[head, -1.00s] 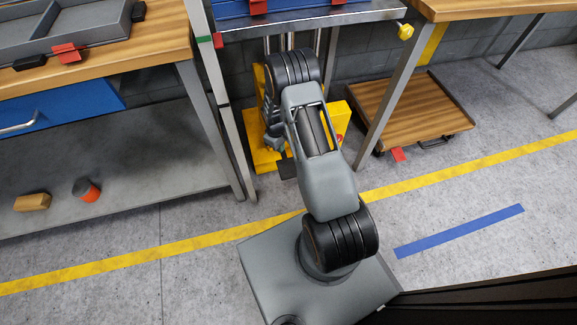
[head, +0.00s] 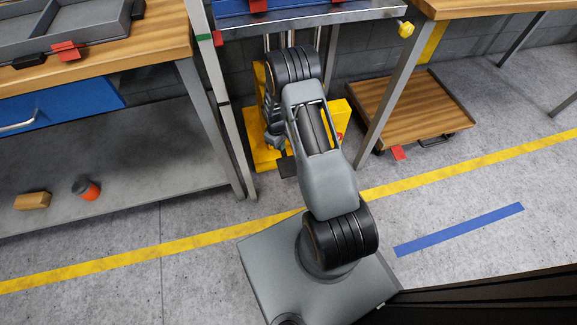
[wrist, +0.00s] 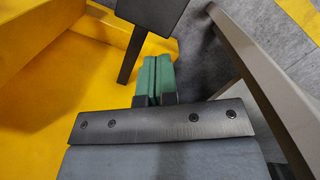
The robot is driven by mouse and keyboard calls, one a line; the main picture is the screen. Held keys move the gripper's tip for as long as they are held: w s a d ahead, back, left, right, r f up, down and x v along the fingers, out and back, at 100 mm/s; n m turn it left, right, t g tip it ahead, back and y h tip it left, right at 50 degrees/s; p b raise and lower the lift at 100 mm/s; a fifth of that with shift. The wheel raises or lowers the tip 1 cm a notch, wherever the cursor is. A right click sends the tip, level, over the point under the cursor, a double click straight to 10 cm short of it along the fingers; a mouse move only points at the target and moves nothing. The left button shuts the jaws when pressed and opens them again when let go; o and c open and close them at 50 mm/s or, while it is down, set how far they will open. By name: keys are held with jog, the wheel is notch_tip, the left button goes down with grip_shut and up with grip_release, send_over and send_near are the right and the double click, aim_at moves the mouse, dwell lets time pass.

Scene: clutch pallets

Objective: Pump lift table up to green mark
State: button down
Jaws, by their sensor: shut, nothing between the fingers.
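The lift table's grey top (head: 330,20) shows at the upper edge of the head view, above its yellow base (head: 262,158). A green mark (head: 204,37) is on the grey upright to its left. A red tab (head: 218,39) at the table's left edge looks about level with it from this angle. A black pedal (head: 288,167) juts out in front of the base; it also shows in the wrist view (wrist: 150,12). My gripper (wrist: 154,80) has its green fingers together and empty, low beside the pedal's bar. I cannot tell whether they touch it.
A workbench (head: 150,45) with a lower shelf stands on the left. A wooden-topped dolly (head: 410,110) is on the floor at right, under another bench. A grey post (wrist: 265,85) is close to the right of my gripper. The floor in front is clear.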

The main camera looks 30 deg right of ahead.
aim_at(288, 166)
jog(key=shift+s+d+f+b, duration=0.3)
jog(key=shift+s+f+b, duration=0.15)
jog(key=shift+s, duration=0.15)
jog(key=shift+s+d+f+b, duration=0.3)
jog(key=shift+s+f, duration=0.1)
jog(key=shift+s, duration=0.15)
jog(key=shift+s+d, duration=0.15)
jog(key=shift+s, duration=0.25)
jog(key=shift+f, duration=0.1)
jog(key=shift+s+d+f+b, duration=0.1)
jog(key=shift+s+f+b, duration=0.05)
jog(key=shift+f+b, duration=1.4)
jog(key=shift+s+f+b, duration=0.15)
jog(key=shift+f+b, duration=0.95)
jog(key=shift+f, duration=0.8)
